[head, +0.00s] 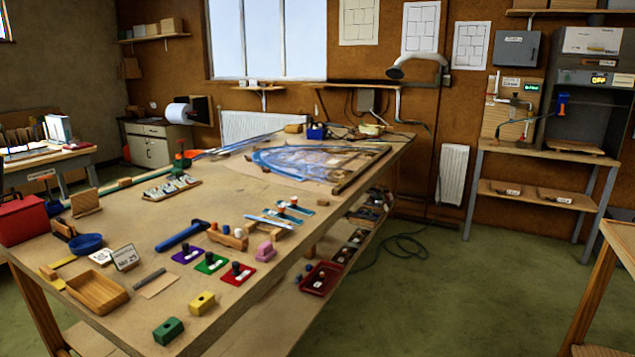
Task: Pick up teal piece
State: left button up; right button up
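A teal piece (296,209) lies flat on the long wooden workbench (221,207), towards its right edge. A dark knob and a small white label appear to be on top of it. A light blue strip-like piece (268,221) lies just in front of it and to the left. Nearer the front lie a purple piece (182,257), a green piece (204,267) and a red piece (232,278), each with a dark knob and a white label. Neither of my grippers shows in the head view.
A pink block (265,252), a wooden holder (229,238) and a blue-handled tool (182,236) lie near the pieces. Yellow (202,303) and green (168,330) blocks sit near the front edge. The leaded panel (310,162) lies further back. Floor right of the bench is mostly clear.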

aim_at(292, 206)
jog(key=i+l+u, duration=0.15)
jog(key=i+l, duration=0.55)
jog(key=i+l+u, duration=0.15)
jog(key=i+l, duration=0.6)
jog(key=i+l+u, duration=0.1)
jog(key=i+l, duration=0.6)
jog(key=l, duration=0.2)
jog(key=i, duration=0.6)
